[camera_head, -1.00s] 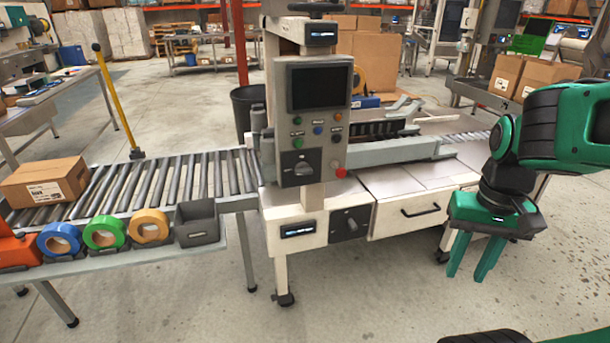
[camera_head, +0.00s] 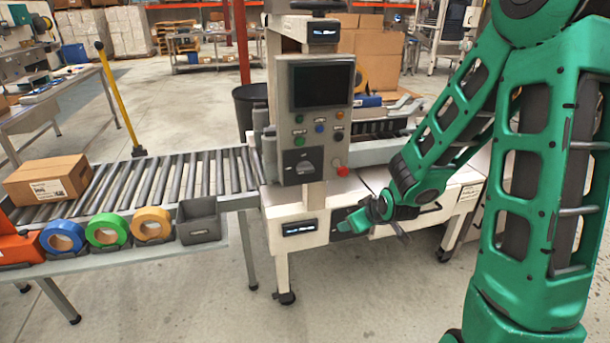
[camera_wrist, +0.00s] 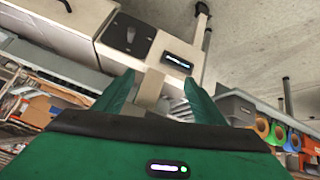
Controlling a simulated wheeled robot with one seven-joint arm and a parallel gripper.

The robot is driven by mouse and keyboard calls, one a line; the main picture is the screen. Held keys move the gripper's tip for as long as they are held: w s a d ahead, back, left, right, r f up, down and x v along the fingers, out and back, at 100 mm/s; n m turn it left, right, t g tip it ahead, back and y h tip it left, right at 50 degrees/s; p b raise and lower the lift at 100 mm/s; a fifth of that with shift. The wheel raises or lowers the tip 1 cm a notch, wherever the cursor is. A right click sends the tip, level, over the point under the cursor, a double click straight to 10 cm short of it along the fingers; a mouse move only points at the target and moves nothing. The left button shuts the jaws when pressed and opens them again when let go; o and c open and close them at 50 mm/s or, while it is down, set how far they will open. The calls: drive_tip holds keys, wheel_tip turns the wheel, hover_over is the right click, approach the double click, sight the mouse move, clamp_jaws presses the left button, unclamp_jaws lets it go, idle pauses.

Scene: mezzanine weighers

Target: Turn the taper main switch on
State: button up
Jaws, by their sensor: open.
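The taper machine (camera_head: 305,203) is a cream cabinet with a grey control panel on its post. A black plate (camera_wrist: 115,50) on its lower front carries a dark rotary switch knob (camera_wrist: 130,35); my arm and gripper mostly hide this plate in the head view. A second rotary knob (camera_head: 305,168) sits low on the upper control panel. My gripper (camera_head: 352,222) is at the cabinet's lower front. In the wrist view my gripper (camera_wrist: 158,78) is open, its two green fingers apart with nothing held. The lower knob is beyond and left of the fingertips there, apparently not touched.
A lit display (camera_head: 300,228) is beside the lower plate. A red button (camera_head: 342,171) sits at the control panel's corner. Left, a roller conveyor (camera_head: 180,180) bears a carton (camera_head: 47,180); tape rolls (camera_head: 107,232) and a grey bin (camera_head: 199,220) line its front.

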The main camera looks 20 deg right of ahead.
drive_tip(key=w+a+f+t+y, duration=0.1)
drive_tip(key=w+a+t+y, duration=0.1)
drive_tip(key=w+a, duration=0.25)
drive_tip(key=m+t+h, duration=0.2)
drive_tip(key=m+t, duration=0.1)
drive_tip(key=t, duration=0.4)
approach(307, 171)
drive_tip(key=w, duration=0.9)
drive_tip(key=shift+w+f, duration=0.1)
drive_tip(key=shift+f, duration=0.05)
drive_tip(key=c, duration=1)
drive_tip(key=shift+f, duration=0.1)
drive_tip(key=shift+c, duration=0.3)
